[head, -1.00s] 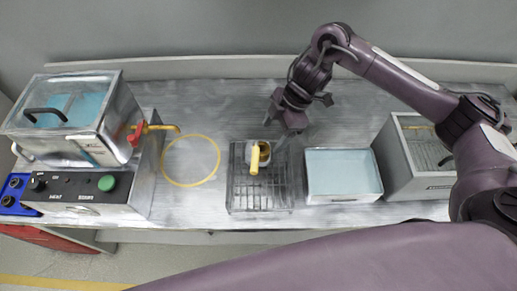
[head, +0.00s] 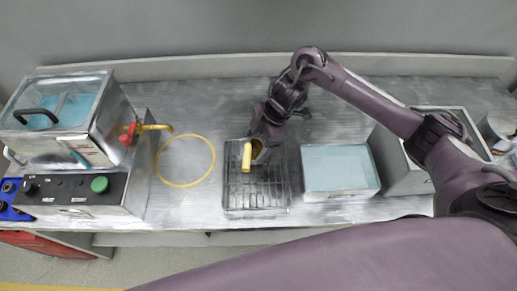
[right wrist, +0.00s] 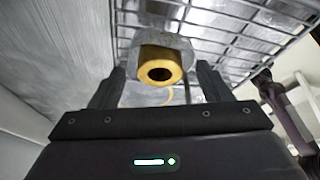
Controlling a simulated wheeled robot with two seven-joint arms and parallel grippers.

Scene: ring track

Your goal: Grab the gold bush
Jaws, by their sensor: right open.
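The gold bush (right wrist: 160,70) is a short gold cylinder with a dark round bore, seated in a grey holder (right wrist: 178,42) in the right wrist view. It lies between the two spread fingers of my right gripper (right wrist: 160,88), with a gap on each side. My left gripper is not in view.
A yellow ring (head: 213,160) lies flat on the metal bench left of the rack. A pale blue-filled tray (head: 340,168) and a grey bin (head: 405,178) stand to the right. A lidded tank (head: 95,150) with a control panel stands at the left.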

